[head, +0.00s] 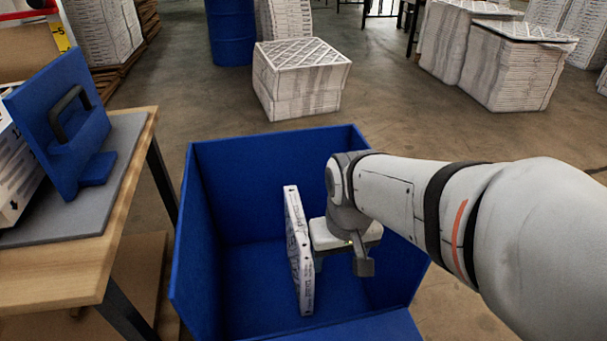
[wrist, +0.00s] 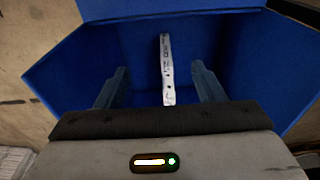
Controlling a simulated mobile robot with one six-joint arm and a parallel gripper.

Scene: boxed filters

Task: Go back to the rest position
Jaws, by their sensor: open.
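My gripper (wrist: 160,88) is over the blue bin, its two fingers spread wide in the wrist view. A thin white boxed filter (head: 300,250) stands on edge inside the blue bin (head: 222,165). In the wrist view the filter (wrist: 167,68) shows as a narrow white strip between the fingers, with a gap on each side. In the head view my gripper (head: 345,262) is just right of the filter, and part of the fingers is hidden. My arm reaches in from the right.
A wooden table (head: 75,262) at the left carries a grey mat (head: 118,150), a blue holder with a black handle (head: 68,130) and white boxed filters (head: 14,170). Wrapped stacks (head: 300,80) and a blue barrel (head: 231,30) stand behind the bin. Floor between them is clear.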

